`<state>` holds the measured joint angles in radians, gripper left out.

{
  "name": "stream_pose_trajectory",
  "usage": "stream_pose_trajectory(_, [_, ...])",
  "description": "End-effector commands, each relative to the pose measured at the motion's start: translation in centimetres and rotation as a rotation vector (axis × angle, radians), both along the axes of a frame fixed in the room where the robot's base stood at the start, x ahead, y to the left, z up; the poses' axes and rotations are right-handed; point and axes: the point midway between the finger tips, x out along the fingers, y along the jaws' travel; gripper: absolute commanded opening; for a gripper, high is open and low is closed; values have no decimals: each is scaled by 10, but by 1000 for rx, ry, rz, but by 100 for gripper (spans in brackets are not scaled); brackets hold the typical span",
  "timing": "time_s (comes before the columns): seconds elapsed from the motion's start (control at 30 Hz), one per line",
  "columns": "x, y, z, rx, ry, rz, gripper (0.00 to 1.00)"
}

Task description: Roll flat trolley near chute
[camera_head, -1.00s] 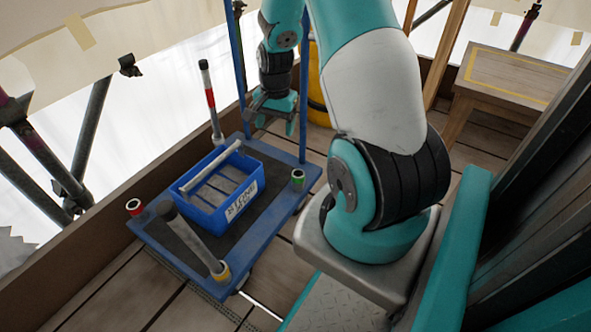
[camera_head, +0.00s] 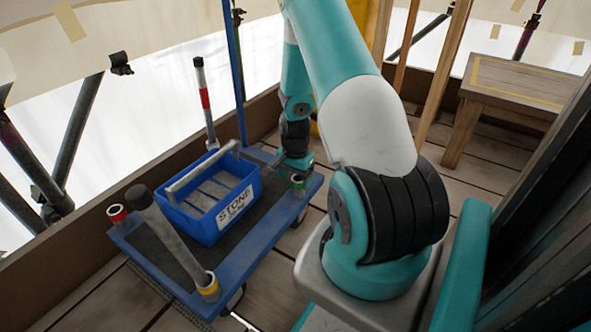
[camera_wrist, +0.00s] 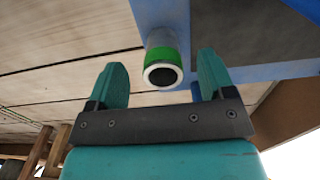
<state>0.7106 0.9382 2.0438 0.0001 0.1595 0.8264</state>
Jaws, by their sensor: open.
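The flat trolley (camera_head: 256,230) is a low blue-edged platform with a dark deck, standing on the plank floor at the left. Its blue upright pole rises at the back. A short post with a green band (camera_head: 298,186) stands at its right corner. My gripper (camera_wrist: 161,85) is open, and in the wrist view the green-banded post (camera_wrist: 162,55) shows between and just beyond its fingertips, with no contact visible. I cannot make out a chute.
A blue crate (camera_head: 236,208) with a handle sits on the trolley deck. Red-banded (camera_head: 205,98) and yellow-banded (camera_head: 208,288) posts stand at other corners. A wooden bench (camera_head: 510,90) stands at the back right. A board edge and scaffold poles line the left.

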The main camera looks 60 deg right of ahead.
Motion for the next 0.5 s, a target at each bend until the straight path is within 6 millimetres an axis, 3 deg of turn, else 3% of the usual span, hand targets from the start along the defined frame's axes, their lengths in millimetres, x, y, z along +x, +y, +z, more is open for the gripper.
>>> stream_pose_trajectory(0.03, [0, 0, -16, 1, 1, 0, 76])
stream_pose_trajectory(0.2, [0, 0, -39, 1, 1, 0, 76])
stream_pose_trajectory(0.5, [0, 0, -51, 0, -1, 0, 76])
